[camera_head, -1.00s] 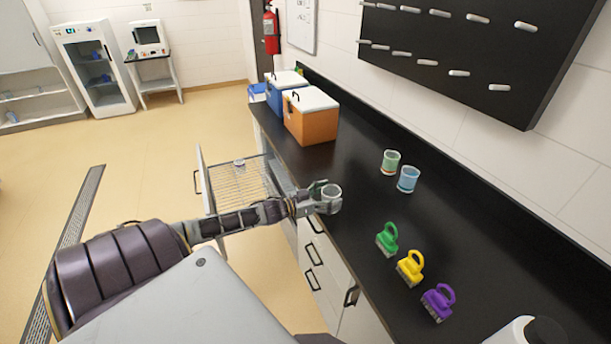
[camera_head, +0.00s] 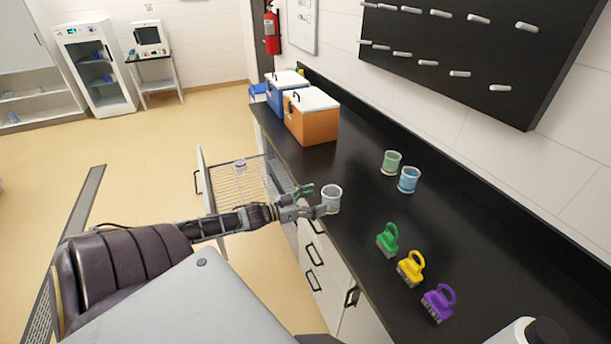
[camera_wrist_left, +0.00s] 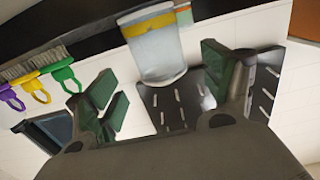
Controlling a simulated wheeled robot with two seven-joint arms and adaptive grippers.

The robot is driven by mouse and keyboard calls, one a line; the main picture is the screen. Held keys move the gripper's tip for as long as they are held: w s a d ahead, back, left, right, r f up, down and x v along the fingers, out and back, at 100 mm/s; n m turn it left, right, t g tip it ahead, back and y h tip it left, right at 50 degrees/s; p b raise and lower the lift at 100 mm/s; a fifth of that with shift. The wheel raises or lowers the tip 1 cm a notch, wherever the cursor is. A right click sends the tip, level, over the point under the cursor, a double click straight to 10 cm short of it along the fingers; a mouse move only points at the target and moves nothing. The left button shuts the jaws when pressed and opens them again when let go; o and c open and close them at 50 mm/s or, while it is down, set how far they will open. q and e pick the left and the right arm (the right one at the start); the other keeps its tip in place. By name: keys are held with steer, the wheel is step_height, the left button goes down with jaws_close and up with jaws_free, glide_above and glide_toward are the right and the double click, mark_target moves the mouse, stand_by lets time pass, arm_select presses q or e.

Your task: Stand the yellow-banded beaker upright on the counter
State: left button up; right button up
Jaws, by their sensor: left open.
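The yellow-banded beaker (camera_head: 331,198) stands upright on the black counter (camera_head: 350,240), close to its front edge. In the left wrist view the clear beaker (camera_wrist_left: 157,52) shows its yellow band and appears inverted, as does the whole scene there. My left gripper (camera_head: 312,202) is open just left of the beaker, its fingertips close to the glass. In the left wrist view the open green-padded fingers (camera_wrist_left: 160,80) spread to either side, with the beaker just beyond them. Whether a fingertip still touches the glass is hard to tell. My right gripper is not in view.
A green beaker (camera_head: 391,163) and a blue beaker (camera_head: 409,180) stand farther back. Green (camera_head: 387,241), yellow (camera_head: 410,268) and purple (camera_head: 438,303) brushes lie nearer. An orange cooler (camera_head: 311,120) stands at the far end. A wire-rack drawer (camera_head: 232,182) is pulled open beside the counter.

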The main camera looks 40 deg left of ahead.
arm_select(q)
steer(key=shift+v, duration=1.75)
steer(key=shift+m, duration=0.3)
